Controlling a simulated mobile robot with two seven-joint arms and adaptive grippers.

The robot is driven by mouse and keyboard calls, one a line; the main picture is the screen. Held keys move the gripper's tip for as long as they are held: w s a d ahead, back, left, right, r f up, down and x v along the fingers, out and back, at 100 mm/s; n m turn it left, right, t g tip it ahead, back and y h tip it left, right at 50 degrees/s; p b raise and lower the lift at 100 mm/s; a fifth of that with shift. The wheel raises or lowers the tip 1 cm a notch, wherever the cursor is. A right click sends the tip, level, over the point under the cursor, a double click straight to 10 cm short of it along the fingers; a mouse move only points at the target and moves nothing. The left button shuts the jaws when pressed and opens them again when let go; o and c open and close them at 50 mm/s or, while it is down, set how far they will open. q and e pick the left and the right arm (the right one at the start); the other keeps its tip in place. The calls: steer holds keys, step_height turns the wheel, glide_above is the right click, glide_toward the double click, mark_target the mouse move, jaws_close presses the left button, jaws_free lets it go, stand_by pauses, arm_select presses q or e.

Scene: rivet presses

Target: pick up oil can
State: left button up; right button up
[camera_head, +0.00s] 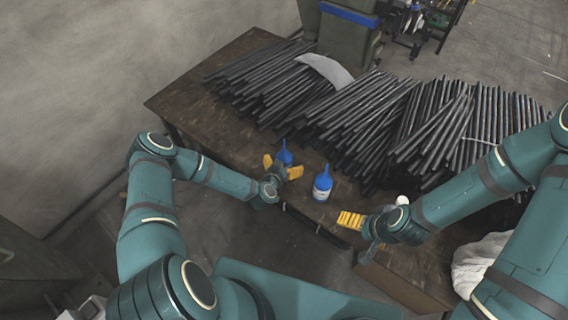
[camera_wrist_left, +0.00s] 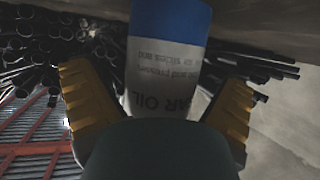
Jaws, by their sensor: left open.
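Two blue oil cans with narrow spouts stand on the brown table near its front edge. One oil can (camera_head: 284,154) is at my left gripper (camera_head: 281,167), whose yellow fingers are spread to either side of it. In the left wrist view this can (camera_wrist_left: 165,60), blue and white with upside-down "GEAR OIL" lettering, lies between the open fingers, with a gap on each side. The other oil can (camera_head: 322,185) stands upright to the right, between my two grippers. My right gripper (camera_head: 350,220) is by the table's front edge; its finger gap is hard to see.
Piles of dark metal rods (camera_head: 340,110) cover much of the table (camera_head: 190,98) behind the cans. A pale sheet (camera_head: 325,70) lies on the rods. A white cloth or bag (camera_head: 480,265) is at the right, beyond my right gripper. The table's left end is bare.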

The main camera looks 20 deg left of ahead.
arm_select(q)
steer(key=shift+c, duration=0.3)
steer(key=c, duration=1.3)
steer(key=shift+c, duration=0.2)
